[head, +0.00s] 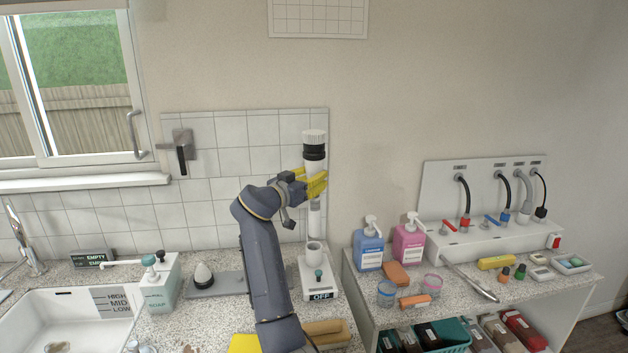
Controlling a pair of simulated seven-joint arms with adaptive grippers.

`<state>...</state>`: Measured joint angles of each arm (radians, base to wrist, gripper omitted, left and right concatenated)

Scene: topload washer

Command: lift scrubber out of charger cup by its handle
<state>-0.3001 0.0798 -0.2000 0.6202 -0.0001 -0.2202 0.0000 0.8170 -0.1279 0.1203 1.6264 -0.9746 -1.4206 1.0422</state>
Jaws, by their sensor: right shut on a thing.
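The scrubber (314,148) stands upright in front of the tiled wall, with a white ribbed top and a black band. My right gripper (314,185), with yellow fingers, is shut on its white handle below the band. The handle's lower part shows under the fingers, above the white charger cup (314,256). I cannot tell for sure whether its lower end is clear of the cup's rim. The cup stands on a white base marked OFF, with a green knob in front. My left gripper is not in view.
Blue (368,250) and pink (408,245) pump bottles stand to the right of the charger. A yellow-tan block (326,333) lies in front.

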